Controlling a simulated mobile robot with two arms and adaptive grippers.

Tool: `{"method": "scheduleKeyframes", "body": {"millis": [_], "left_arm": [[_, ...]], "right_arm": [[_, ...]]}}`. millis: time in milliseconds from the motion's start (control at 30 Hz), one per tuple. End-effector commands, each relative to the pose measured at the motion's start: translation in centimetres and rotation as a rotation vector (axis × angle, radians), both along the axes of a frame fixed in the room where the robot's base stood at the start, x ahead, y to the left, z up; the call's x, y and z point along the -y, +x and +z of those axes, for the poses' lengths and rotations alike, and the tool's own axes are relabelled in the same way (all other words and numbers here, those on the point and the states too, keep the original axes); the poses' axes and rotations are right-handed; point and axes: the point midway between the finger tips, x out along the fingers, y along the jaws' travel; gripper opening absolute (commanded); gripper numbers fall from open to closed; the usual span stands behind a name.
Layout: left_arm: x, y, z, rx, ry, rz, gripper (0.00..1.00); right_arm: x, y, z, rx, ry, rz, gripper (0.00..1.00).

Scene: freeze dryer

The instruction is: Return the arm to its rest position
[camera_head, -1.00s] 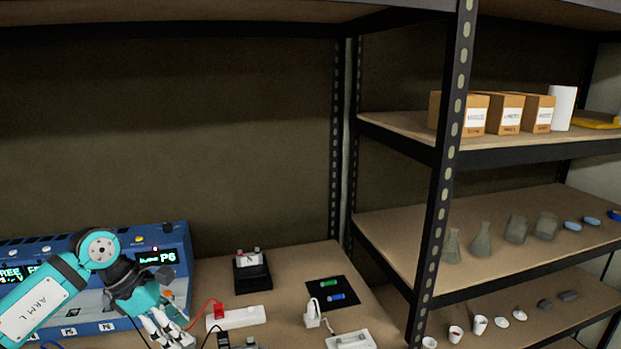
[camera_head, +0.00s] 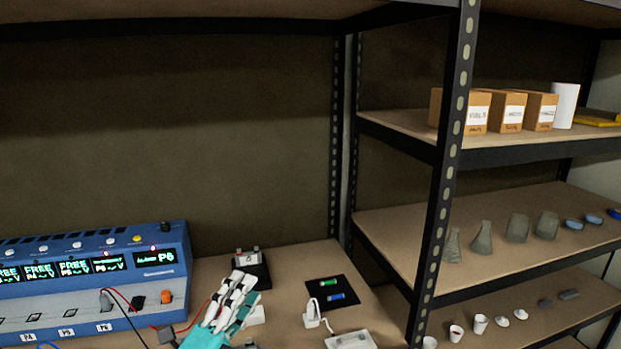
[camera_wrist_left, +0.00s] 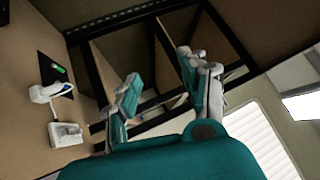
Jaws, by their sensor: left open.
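My left gripper (camera_head: 236,297) is at the bottom middle of the head view, raised in front of the bench with its white and teal fingers pointing up. In the left wrist view its two fingers (camera_wrist_left: 158,85) are spread wide with nothing between them. Most of my left arm is out of the head view below. My right gripper is not in either view.
A blue device (camera_head: 150,285) with displays and cables stands left on the bench. Near the gripper are a small black-based box (camera_head: 252,264), a black mat (camera_head: 318,299) with green and blue cylinders, and white devices (camera_head: 350,341). Shelving (camera_head: 400,215) stands right.

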Motion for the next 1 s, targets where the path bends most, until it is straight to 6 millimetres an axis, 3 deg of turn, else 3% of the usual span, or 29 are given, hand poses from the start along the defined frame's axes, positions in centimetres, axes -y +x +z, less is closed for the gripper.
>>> {"method": "scheduleKeyframes", "body": {"millis": [100, 200, 300, 400, 600, 900, 933, 1000], "left_arm": [[-5.4, -1.5, -6.9, -0.384, -0.361, 0.224, 0.44], [-8.3, -4.7, -13.2, -0.672, -0.584, 0.389, 0.44], [-9.9, -9.1, -18.7, -0.924, -0.748, 0.534, 0.44], [-10.3, -13.3, -22.4, -1.115, -0.853, 0.644, 0.44], [-10.1, -20.1, -26.4, -1.378, -0.968, 0.796, 0.44], [-9.1, -28.6, -28.9, -1.668, -1.058, 0.965, 0.44], [-9.0, -29.2, -29.1, -1.691, -1.063, 0.979, 0.44], [-9.0, -28.3, -31.1, -1.689, -1.053, 0.983, 0.44]], "right_arm": [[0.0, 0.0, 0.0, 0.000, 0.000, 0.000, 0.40], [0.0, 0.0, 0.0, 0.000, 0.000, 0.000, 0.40], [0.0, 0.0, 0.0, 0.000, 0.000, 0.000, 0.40], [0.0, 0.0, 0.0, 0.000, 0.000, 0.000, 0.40], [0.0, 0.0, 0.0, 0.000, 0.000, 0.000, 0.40], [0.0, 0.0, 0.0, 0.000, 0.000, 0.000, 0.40], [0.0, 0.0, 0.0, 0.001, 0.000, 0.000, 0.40], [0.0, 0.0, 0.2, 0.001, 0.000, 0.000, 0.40]]}}
